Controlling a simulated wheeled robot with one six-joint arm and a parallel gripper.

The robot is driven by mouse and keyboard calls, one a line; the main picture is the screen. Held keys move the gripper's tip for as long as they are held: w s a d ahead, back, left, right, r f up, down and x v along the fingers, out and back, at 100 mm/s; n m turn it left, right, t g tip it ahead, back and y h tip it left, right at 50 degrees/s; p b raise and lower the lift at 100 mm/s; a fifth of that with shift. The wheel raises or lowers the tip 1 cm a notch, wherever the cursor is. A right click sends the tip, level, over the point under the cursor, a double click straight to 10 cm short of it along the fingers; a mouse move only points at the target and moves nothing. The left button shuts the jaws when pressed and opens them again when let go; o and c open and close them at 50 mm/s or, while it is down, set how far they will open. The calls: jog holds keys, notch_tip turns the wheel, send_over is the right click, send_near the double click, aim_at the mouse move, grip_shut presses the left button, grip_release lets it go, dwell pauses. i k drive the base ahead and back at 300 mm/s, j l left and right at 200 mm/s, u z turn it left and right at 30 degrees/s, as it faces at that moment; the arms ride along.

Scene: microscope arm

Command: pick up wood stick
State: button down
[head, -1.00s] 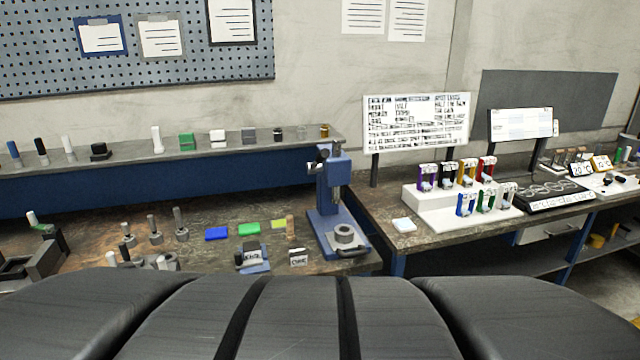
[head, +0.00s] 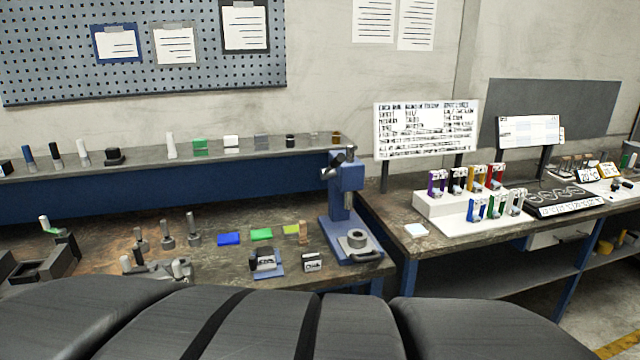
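A small tan, wood-coloured upright piece (head: 303,232), likely the wood stick, stands on the left workbench (head: 100,238). It is just left of the blue press (head: 345,205) and behind a small labelled block (head: 312,262). It is small in the picture, so its exact shape is hard to tell. My gripper is not in view.
Blue (head: 229,239), green (head: 261,234) and yellow-green (head: 291,229) flat pieces lie left of the tan piece. Several grey metal pins (head: 193,230) stand further left. A shelf (head: 60,169) with small items runs behind. Dark rounded forms fill the bottom edge.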

aim_at(303, 241)
jog(key=i+j, duration=0.25)
jog(key=i, duration=0.15)
jog(key=i+j+z, duration=0.1)
jog(key=i+j, duration=0.2)
jog(key=i, duration=0.1)
